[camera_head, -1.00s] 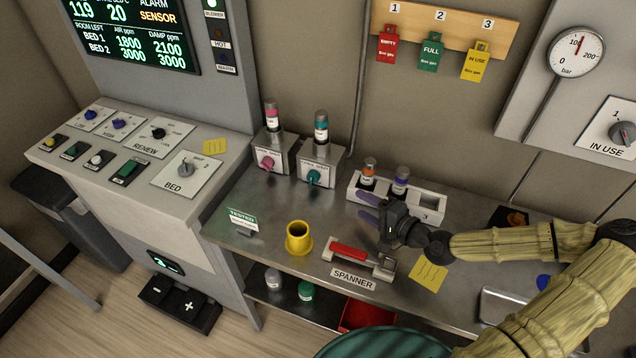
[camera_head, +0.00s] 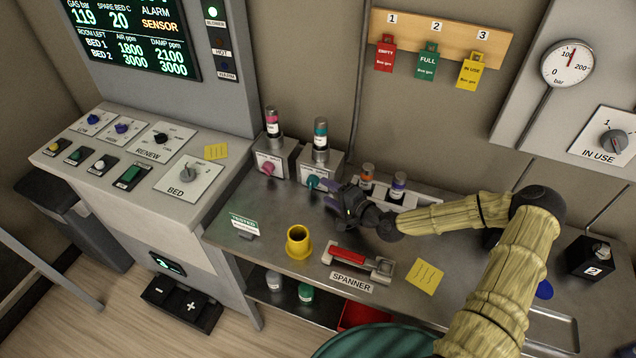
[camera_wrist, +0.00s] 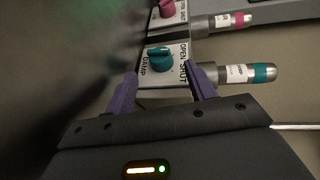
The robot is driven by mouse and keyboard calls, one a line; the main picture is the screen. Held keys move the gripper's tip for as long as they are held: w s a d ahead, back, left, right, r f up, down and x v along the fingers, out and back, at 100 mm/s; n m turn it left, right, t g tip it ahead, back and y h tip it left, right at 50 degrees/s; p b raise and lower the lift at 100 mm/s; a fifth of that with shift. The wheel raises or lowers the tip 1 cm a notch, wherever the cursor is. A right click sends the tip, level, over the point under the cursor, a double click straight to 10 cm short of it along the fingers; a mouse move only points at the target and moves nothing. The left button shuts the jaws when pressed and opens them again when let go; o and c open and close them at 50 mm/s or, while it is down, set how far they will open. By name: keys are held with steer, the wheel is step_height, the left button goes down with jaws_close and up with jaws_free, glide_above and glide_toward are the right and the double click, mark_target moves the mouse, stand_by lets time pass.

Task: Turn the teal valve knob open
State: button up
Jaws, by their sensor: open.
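The teal valve knob (camera_head: 313,182) is on the front of the right-hand small grey valve box (camera_head: 331,160), which has a teal-banded bottle (camera_head: 320,136) on top. In the wrist view the teal knob (camera_wrist: 159,58) sits ahead of and between my fingers, with a white plate marked DAMP, OPEN and SHUT around it. My gripper (camera_head: 329,192) has purple fingers spread open and is empty. The fingertips are close to the knob; in the wrist view (camera_wrist: 163,88) they are still short of it. Whether either finger touches it I cannot tell.
A pink knob (camera_head: 268,169) is on the box to the left. A rack (camera_head: 425,198) with two bottles stands right of my gripper. A yellow cup (camera_head: 298,242) and a red-handled spanner (camera_head: 349,256) are on the bench in front. The bench between cup and valve boxes is clear.

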mark_target(315, 184)
steer(key=p+x, duration=0.1)
steer(key=x, duration=0.4)
steer(key=shift+c, duration=0.2)
steer(key=c, duration=0.9)
